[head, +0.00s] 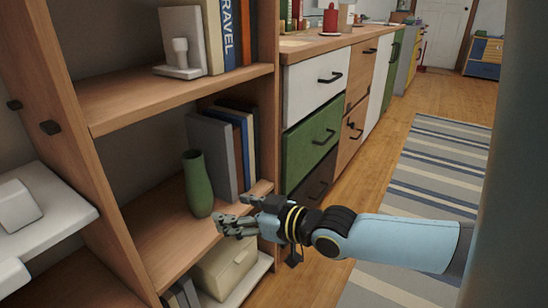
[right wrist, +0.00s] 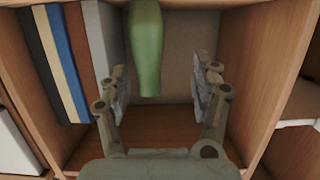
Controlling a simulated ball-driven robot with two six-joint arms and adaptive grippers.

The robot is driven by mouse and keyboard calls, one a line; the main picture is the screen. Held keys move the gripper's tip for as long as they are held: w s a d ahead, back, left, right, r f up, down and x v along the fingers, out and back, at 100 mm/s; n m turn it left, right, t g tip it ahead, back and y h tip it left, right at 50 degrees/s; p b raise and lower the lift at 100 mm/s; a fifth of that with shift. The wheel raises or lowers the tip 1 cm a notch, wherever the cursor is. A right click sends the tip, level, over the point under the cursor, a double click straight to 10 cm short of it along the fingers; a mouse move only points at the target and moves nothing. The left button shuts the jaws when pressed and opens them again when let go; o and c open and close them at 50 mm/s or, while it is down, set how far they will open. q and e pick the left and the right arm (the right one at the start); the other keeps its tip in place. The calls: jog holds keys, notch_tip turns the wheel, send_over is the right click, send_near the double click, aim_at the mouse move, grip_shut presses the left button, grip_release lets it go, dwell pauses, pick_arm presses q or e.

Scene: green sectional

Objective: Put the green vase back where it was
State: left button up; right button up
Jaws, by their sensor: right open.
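The green vase (head: 198,184) stands upright on the middle wooden shelf (head: 160,225) of the bookcase, to the left of a row of books. My right gripper (head: 230,217) is open and empty at the shelf's front edge, just to the right of and in front of the vase's lower part. In the right wrist view the vase (right wrist: 146,50) shows in line with the gap between the open fingers (right wrist: 162,90), with room on both sides. No finger appears to touch it. My left gripper is not in view.
Grey, brown and blue books (head: 214,150) stand close to the vase's right. A higher shelf (head: 180,95) holds a white bookend (head: 180,58) and books. A beige box (head: 226,265) sits below. Drawers (head: 310,140) lie to the right. A striped rug (head: 430,170) covers open floor.

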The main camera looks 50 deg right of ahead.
jog(key=s+a+f+g, duration=0.4)
jog(key=s+f+g, duration=0.2)
jog(key=s+f, duration=0.35)
jog(key=s+a+f+g+h, duration=0.1)
jog(key=s+g, duration=0.3)
jog(key=s, duration=0.4)
jog(key=s+a+f+g+h, duration=0.1)
jog(key=s+f+g, duration=0.3)
jog(key=s, duration=0.4)
jog(key=shift+s+f, duration=0.15)
jog(key=shift+s, duration=0.2)
